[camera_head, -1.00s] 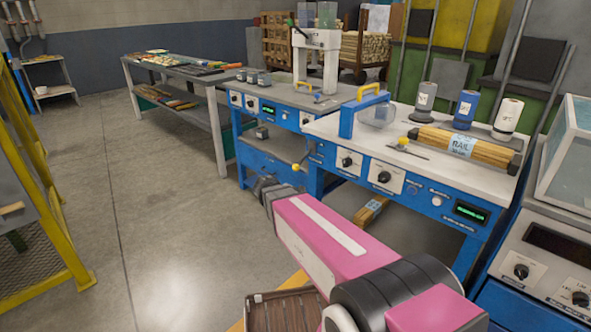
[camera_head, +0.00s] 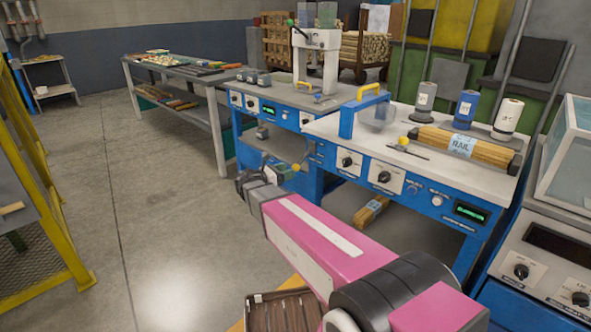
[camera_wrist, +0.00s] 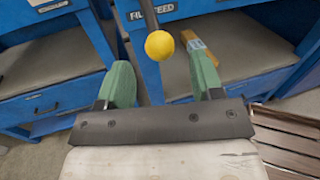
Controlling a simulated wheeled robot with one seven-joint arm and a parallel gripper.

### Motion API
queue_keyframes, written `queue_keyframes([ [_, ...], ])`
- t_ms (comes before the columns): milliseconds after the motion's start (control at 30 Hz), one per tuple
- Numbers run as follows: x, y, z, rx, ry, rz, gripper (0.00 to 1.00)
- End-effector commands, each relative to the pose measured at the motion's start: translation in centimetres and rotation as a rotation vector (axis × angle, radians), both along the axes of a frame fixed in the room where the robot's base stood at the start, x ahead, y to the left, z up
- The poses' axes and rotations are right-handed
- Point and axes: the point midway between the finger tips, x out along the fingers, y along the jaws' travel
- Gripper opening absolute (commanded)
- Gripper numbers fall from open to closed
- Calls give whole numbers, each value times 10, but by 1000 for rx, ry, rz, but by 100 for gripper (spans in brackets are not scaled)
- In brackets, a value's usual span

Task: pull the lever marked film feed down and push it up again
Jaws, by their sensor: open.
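The film feed lever has a yellow ball knob (camera_wrist: 159,45) on a dark rod, below a label plate (camera_wrist: 150,8) reading partly "FIL" and "FEED". In the head view the yellow knob (camera_head: 296,167) sticks out from the front of the blue machine. My gripper (camera_wrist: 158,64) is open, with one green finger on each side of the knob in the wrist view. I see no finger clearly touching it, and cannot tell how deep the knob sits between them. In the head view my gripper (camera_head: 262,173) is left of the knob, partly hidden by my pink arm.
The blue bench (camera_head: 400,140) carries spools and a wrapped wood bundle (camera_head: 465,146). A lower shelf with another wrapped bundle (camera_head: 370,211) lies under it. A slatted wooden crate (camera_head: 285,312) stands near my base.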

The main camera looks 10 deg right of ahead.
Motion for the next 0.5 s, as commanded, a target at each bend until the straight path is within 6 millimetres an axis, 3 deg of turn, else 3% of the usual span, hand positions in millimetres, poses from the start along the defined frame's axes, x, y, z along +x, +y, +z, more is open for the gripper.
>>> queue_keyframes([
  [200, 12, -31, 0, 0, -1, 0, 60],
  [500, 17, -45, 0, 0, -1, 1, 60],
])
